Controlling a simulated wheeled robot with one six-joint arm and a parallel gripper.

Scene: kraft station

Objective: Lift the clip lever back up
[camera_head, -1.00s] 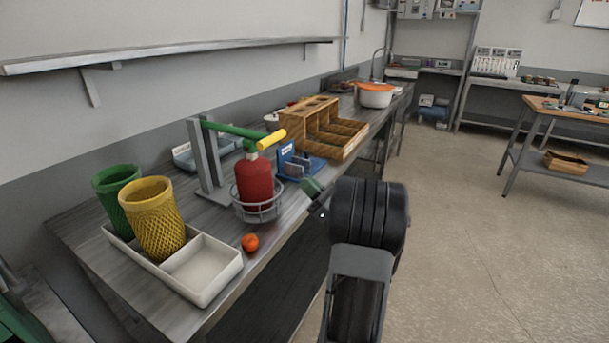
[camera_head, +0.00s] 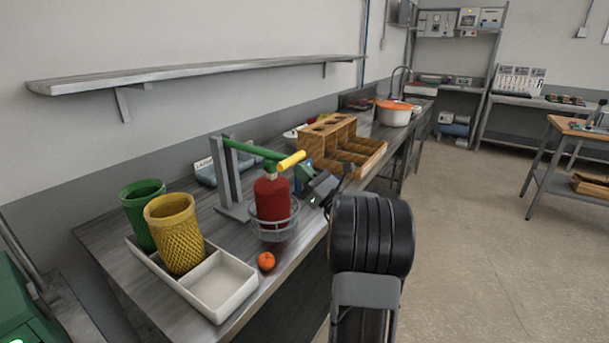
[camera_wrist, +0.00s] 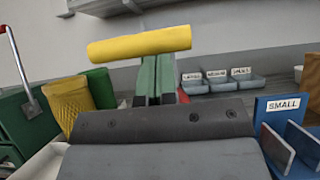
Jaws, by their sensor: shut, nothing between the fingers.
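A green lever (camera_head: 249,147) with a yellow handle (camera_head: 291,160) runs from a grey upright post and slopes slightly down over a red canister (camera_head: 271,200). The canister stands in a grey wire ring. My gripper (camera_head: 303,172) is just right of the canister, close under the yellow handle. In the wrist view my gripper's green fingers (camera_wrist: 156,77) are together with nothing held between them. The yellow handle (camera_wrist: 140,44) lies across just beyond their tips there. I cannot tell whether the fingers touch it. The lever's green arm is mostly hidden in that view.
A tomato-like orange ball (camera_head: 266,261) lies near the bench edge. A wooden organiser (camera_head: 345,150) is behind. A blue holder labelled SMALL (camera_wrist: 280,105) is close right of my gripper.

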